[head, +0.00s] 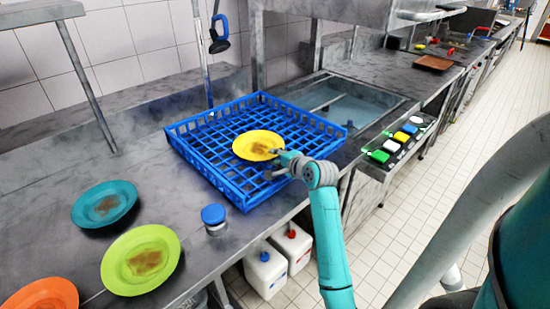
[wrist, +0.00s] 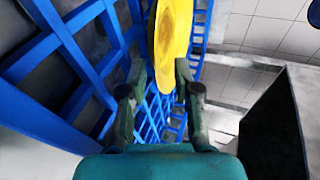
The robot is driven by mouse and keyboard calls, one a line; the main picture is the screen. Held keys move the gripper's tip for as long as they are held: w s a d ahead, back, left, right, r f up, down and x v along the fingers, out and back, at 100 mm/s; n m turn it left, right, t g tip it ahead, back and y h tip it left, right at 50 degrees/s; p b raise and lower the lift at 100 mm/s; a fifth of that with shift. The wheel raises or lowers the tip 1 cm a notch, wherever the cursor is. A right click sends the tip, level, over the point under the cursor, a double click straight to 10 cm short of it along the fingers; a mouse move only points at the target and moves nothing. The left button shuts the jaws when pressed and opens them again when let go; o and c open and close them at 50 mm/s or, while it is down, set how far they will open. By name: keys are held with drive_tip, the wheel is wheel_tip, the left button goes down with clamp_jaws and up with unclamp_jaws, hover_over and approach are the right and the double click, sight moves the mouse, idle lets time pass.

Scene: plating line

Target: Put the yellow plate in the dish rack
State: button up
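The yellow plate (head: 258,145) has a brown stain on its upper face and lies roughly flat at the blue dish rack (head: 240,198). I cannot tell exactly how it rests on the grid. My gripper (head: 280,158) is at the plate's right edge in the head view. In the wrist view, the fingers of my gripper (wrist: 160,78) stand apart, with the yellow plate's rim (wrist: 172,45) between them. A gap shows between the left finger and the plate; the right finger is close to it, and contact is unclear. The blue rack (wrist: 60,70) fills the left of the wrist view.
A teal plate (head: 104,204), a green plate (head: 140,260) and an orange plate (head: 42,295) lie on the counter at left. A blue-capped jar (head: 214,217) stands near the counter's front edge.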

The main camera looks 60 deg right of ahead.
drive_tip(key=v, duration=1.1)
drive_tip(key=shift+w, duration=0.1)
